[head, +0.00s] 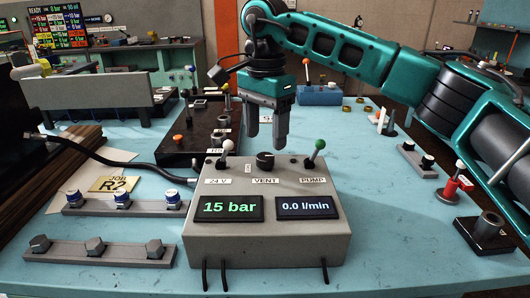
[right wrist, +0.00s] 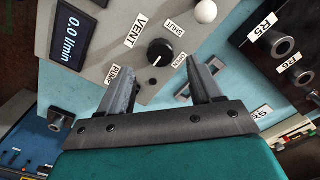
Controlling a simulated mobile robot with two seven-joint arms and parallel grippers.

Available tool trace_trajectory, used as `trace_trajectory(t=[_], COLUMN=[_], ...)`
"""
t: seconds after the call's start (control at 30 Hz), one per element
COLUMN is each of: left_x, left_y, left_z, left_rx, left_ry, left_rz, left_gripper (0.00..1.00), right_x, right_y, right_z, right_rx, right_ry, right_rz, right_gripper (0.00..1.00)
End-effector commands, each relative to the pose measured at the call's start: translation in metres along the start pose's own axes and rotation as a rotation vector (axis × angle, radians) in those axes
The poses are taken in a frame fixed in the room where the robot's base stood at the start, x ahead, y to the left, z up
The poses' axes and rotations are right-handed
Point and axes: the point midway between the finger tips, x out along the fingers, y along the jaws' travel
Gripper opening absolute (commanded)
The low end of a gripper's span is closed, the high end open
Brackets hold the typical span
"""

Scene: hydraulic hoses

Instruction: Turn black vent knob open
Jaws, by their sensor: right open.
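The black vent knob (head: 265,160) stands on top of the grey control box (head: 270,240), between the white-tipped 24 V lever (head: 228,146) and the green-tipped pump lever (head: 319,145). My right gripper (head: 266,141) points down above and behind the knob, open and empty. In the right wrist view its fingers (right wrist: 172,70) are spread wide, with the knob ahead between them and apart from both. My left gripper is not in view.
The box's displays read 15 bar (head: 229,207) and 0.0 l/min (head: 308,206). A black hose (head: 110,160) runs left of the box. Racks of fittings (head: 122,202) lie at left, and a red stand (head: 450,188) at right.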

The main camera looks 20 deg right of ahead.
Motion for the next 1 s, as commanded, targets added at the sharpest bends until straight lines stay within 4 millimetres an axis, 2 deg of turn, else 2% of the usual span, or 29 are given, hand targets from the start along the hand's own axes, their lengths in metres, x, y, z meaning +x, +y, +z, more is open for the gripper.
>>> trace_trajectory(t=[0.03, 0.1, 0.3, 0.67, 1.0], left_x=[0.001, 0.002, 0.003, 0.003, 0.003], left_y=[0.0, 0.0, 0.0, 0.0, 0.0], left_z=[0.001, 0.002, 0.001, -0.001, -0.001], left_rx=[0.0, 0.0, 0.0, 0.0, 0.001], left_ry=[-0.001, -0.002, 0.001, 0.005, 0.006], left_rz=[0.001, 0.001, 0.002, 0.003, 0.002], left_gripper=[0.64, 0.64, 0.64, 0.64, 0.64], right_x=[0.012, 0.023, 0.043, 0.047, 0.047], right_y=[0.001, 0.0, 0.0, 0.0, 0.0], right_z=[0.0, 0.0, 0.0, 0.001, 0.001], right_rx=[-0.001, -0.001, 0.0, 0.0, 0.0], right_ry=[-0.001, -0.001, 0.0, -0.001, -0.001], right_rz=[0.004, 0.002, 0.0, 0.0, -0.001], right_gripper=[0.64, 0.64, 0.64, 0.64, 0.32])
